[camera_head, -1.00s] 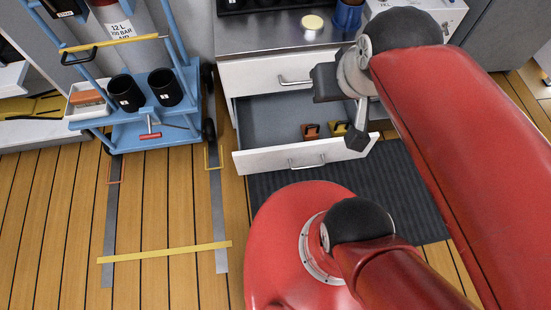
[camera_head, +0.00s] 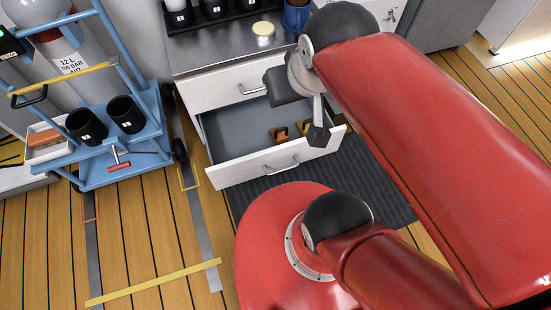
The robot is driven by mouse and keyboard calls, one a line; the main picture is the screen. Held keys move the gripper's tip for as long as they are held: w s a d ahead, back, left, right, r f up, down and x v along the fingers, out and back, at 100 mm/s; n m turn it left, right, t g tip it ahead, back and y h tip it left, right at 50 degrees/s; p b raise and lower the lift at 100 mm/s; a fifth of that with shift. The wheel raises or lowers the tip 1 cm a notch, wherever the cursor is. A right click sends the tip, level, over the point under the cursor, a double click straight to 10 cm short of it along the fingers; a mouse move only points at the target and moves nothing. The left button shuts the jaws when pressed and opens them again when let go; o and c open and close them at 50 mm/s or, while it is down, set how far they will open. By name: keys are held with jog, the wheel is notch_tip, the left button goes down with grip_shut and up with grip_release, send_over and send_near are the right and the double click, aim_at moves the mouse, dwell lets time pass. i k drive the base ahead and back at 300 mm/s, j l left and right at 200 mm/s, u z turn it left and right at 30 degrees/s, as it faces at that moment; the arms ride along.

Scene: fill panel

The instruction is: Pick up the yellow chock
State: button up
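The yellow chock (camera_head: 303,127) lies in the open lower drawer (camera_head: 240,172), toward its right end. It is small in view and partly covered by my arm's end. An orange chock (camera_head: 279,135) lies just to its left in the same drawer. My gripper (camera_head: 318,134) hangs over the drawer's right part, pointing down, and overlaps the view just right of the yellow chock. I cannot tell its height above the drawer or the gap between its fingers. Nothing shows held in it.
The upper drawer (camera_head: 222,92) is shut below a metal counter (camera_head: 205,62) with dark cups and a pale yellow disc (camera_head: 263,29). A blue cart (camera_head: 125,168) with black cups and a gas cylinder stands left. A dark ribbed mat (camera_head: 250,195) lies before the drawer.

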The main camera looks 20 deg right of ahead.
aim_at(306, 122)
jog(key=l+z, duration=0.1)
jog(key=l, duration=0.35)
jog(key=i+l+z, duration=0.15)
jog(key=l, duration=0.25)
jog(key=l+z, duration=0.1)
jog(key=l, duration=0.3)
jog(key=i+l+z, duration=0.1)
jog(key=l, duration=0.3)
